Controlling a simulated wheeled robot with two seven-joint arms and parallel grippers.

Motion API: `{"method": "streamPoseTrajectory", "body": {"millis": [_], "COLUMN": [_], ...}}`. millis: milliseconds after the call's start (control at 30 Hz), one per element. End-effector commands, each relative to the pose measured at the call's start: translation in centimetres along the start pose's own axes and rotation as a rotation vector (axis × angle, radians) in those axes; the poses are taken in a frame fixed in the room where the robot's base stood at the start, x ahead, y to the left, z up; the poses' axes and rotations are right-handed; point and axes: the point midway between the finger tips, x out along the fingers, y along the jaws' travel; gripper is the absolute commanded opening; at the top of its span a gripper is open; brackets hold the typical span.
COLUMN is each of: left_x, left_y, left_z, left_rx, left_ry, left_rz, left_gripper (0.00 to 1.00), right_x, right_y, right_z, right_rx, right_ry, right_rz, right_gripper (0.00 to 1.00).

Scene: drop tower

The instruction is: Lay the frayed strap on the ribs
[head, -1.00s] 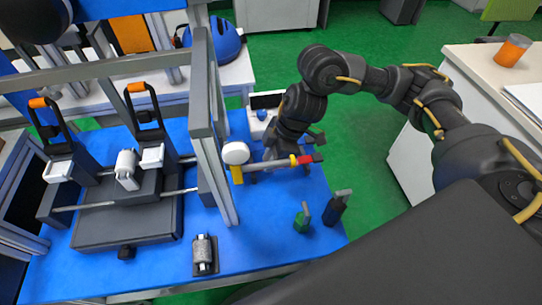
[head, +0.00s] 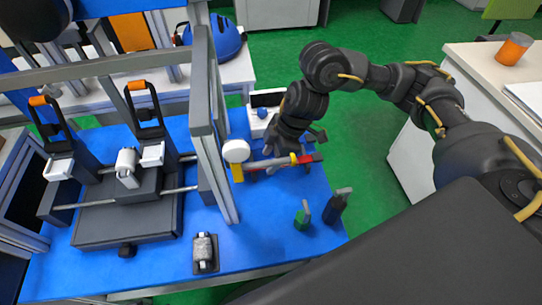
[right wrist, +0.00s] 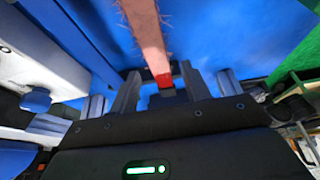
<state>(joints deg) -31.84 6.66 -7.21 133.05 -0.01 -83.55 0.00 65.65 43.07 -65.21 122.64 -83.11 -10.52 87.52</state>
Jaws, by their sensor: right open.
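The frayed strap (head: 268,163) is a pale, narrow band with a yellow ring and a red end, lying level over the right part of the blue bench. In the right wrist view the strap (right wrist: 147,35) looks pinkish-tan, with loose fibres along its edges and a red tip. My right gripper (right wrist: 160,84) is open. The strap's red end shows between its fingers, and I see no clear grip on it. In the head view my right gripper (head: 285,145) is just behind the strap and partly hidden by my arm. I cannot pick out the ribs. My left gripper is not in view.
A grey upright frame (head: 212,130) with a white disc (head: 236,151) stands left of the strap. A sled with orange-topped handles (head: 127,200) is farther left.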

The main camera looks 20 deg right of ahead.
Motion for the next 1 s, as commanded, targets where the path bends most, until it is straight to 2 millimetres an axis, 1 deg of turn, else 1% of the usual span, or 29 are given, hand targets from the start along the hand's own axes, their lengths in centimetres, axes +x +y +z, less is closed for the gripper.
{"method": "streamPoseTrajectory", "body": {"millis": [33, 100, 300, 400, 500, 600, 700, 1000], "left_x": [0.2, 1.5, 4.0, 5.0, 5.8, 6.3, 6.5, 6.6], "left_y": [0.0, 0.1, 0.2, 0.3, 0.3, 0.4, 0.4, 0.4], "left_z": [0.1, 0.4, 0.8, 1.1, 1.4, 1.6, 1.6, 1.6], "left_rx": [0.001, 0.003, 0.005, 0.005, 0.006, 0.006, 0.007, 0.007], "left_ry": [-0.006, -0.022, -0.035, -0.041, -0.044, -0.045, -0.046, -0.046], "left_rz": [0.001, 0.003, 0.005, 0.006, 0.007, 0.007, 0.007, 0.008], "left_gripper": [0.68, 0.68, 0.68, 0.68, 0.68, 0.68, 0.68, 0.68], "right_x": [-0.9, -2.2, -6.3, -8.0, -9.2, -10.0, -10.3, -10.3], "right_y": [0.1, 0.1, 0.1, 0.1, 0.1, 0.0, 0.0, 0.0], "right_z": [-0.1, -0.2, -0.1, -0.1, -0.1, 0.0, 0.0, 0.0], "right_rx": [-0.001, -0.001, 0.000, -0.001, -0.001, -0.001, 0.000, 0.000], "right_ry": [0.001, 0.002, 0.001, 0.000, 0.000, 0.000, 0.000, 0.000], "right_rz": [0.003, 0.005, 0.006, 0.005, 0.004, 0.002, 0.001, 0.001], "right_gripper": [0.47, 0.47, 0.47, 0.47, 0.47, 0.47, 0.47, 0.47]}}
